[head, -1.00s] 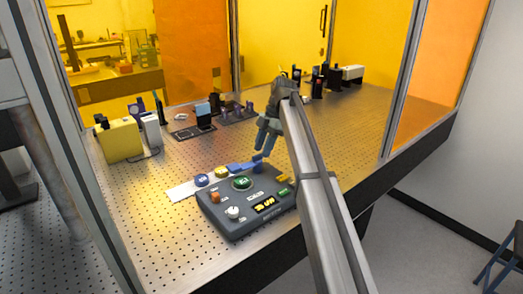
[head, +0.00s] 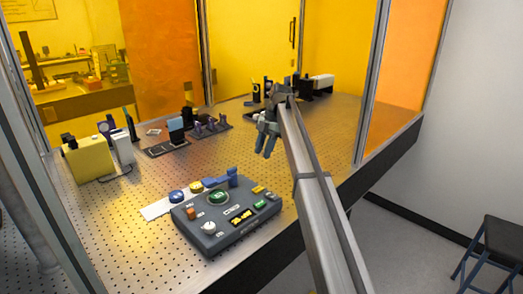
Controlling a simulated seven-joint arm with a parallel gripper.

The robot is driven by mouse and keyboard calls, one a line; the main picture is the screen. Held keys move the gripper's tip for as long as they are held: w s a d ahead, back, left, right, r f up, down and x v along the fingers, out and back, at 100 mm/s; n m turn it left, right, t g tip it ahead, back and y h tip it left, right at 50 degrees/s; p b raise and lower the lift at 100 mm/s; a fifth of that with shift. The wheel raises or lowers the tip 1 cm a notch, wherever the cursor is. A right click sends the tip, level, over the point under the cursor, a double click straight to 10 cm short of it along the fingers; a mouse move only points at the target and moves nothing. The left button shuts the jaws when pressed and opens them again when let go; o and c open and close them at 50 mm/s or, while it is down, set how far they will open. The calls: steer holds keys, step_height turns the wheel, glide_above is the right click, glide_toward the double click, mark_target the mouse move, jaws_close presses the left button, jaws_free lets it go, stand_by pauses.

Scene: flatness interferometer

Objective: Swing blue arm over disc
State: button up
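A dark grey control box (head: 241,228) sits near the front edge of the perforated table. A green disc (head: 218,198) is set in its top, toward the back. A blue arm (head: 217,182) extends left from a blue upright piece (head: 233,177) at the box's back edge. It lies behind the green disc, not over it, with its free end near a yellow disc (head: 196,187). A blue disc (head: 177,195) sits left of that. My gripper (head: 265,155) hangs above the table, behind and right of the blue arm, apart from it. Its fingers point down, look parted, and hold nothing visible.
The box top also carries an orange knob (head: 191,213), a white dial (head: 208,227) and yellow and green buttons. A white strip (head: 155,210) lies at left. A yellow block (head: 88,160) and several dark optical mounts stand farther back. Metal frame posts flank the table.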

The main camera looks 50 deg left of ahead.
steer(key=shift+s, duration=0.1)
step_height(320, 180, up, 13)
steer(key=n+t, duration=0.2)
steer(key=t, duration=0.1)
glide_above(221, 182)
steer(key=w+a, duration=0.2)
steer(key=a, duration=0.1)
steer(key=shift+m+t, duration=0.7)
steer(key=shift+m, duration=0.2)
steer(key=w+f, duration=0.1)
steer(key=f, duration=0.3)
steer(key=w+d+f, duration=0.1)
steer(key=f, duration=0.4)
steer(key=w+d+f, duration=0.1)
steer(key=f, duration=0.4)
steer(key=shift+w+f, duration=0.1)
steer(key=shift+w, duration=0.05)
steer(key=shift+c, duration=0.2)
jaws_close()
